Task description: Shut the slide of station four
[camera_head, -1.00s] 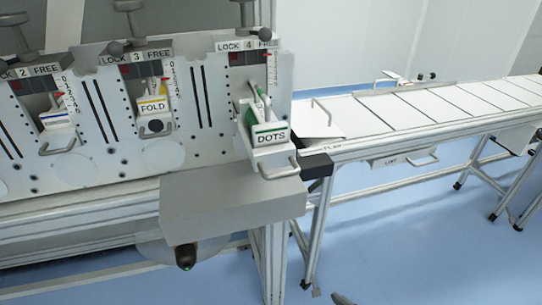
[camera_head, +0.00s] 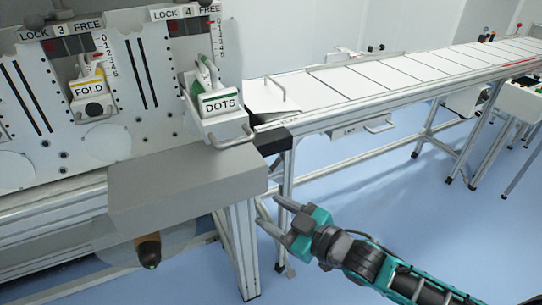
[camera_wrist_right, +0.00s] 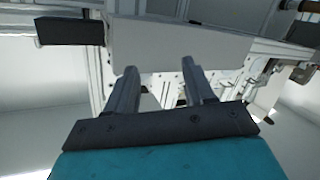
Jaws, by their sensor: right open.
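Station four sits at the right end of the machine panel, under the "LOCK 4 FREE" label (camera_head: 172,12). My left gripper is not in view.
A grey box (camera_head: 185,180) juts out below the slide. A black block (camera_head: 272,141) caps the conveyor frame beside the handle. The station three slide (camera_head: 92,100), labelled FOLD, is at left. The conveyor (camera_head: 390,75) runs right; open floor lies in front.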

